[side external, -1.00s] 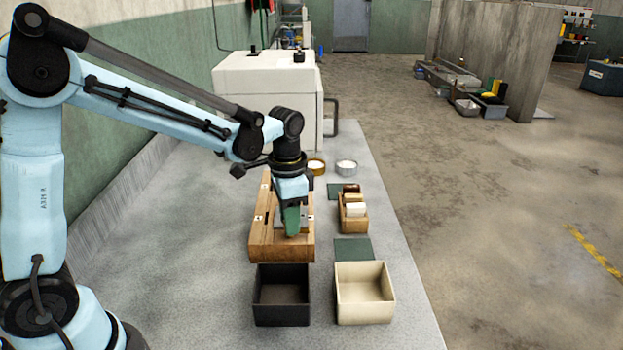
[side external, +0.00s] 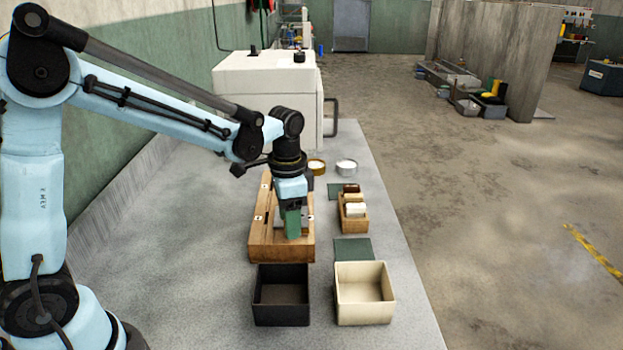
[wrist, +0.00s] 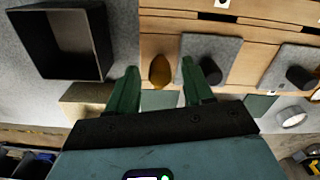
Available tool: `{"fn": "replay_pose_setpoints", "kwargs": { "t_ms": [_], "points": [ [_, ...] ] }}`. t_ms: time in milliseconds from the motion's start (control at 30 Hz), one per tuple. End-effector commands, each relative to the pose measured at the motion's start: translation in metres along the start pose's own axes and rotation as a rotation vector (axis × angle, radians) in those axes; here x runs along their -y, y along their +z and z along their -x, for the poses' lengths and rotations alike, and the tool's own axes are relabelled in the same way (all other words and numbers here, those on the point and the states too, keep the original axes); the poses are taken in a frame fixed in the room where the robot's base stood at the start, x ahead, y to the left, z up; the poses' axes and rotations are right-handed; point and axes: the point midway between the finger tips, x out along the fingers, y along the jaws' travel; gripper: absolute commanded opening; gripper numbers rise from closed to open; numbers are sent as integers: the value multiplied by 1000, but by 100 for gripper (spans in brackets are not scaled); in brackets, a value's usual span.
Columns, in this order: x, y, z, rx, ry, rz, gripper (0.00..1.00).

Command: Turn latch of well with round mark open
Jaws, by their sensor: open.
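The wooden block (side external: 258,245) lies lengthwise on the bench under my gripper (side external: 293,236). In the wrist view the block (wrist: 165,22) carries grey lids (wrist: 215,48) with dark round knobs. A brown oval latch (wrist: 160,70) sits beside the nearest lid. My gripper (wrist: 161,70) is open, its green fingers on either side of the latch in this view; contact cannot be told. A white label (wrist: 222,3) with a dark mark shows at the top edge, its shape too small to tell. In the side view my gripper hides part of the block.
A black bin (side external: 261,296) and a cream bin (side external: 341,302) stand in front of the block. Round tins (side external: 346,168) and a white machine (side external: 265,90) are behind.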

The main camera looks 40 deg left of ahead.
Motion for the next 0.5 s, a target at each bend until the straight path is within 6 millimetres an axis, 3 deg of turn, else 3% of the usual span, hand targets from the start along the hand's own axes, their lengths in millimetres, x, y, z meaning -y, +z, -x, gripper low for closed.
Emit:
{"fn": "replay_pose_setpoints", "kwargs": {
  "t_ms": [267,500],
  "points": [
    [0,0,10,0,0,1,51],
    [0,0,48,0,0,1,51]
  ]
}}
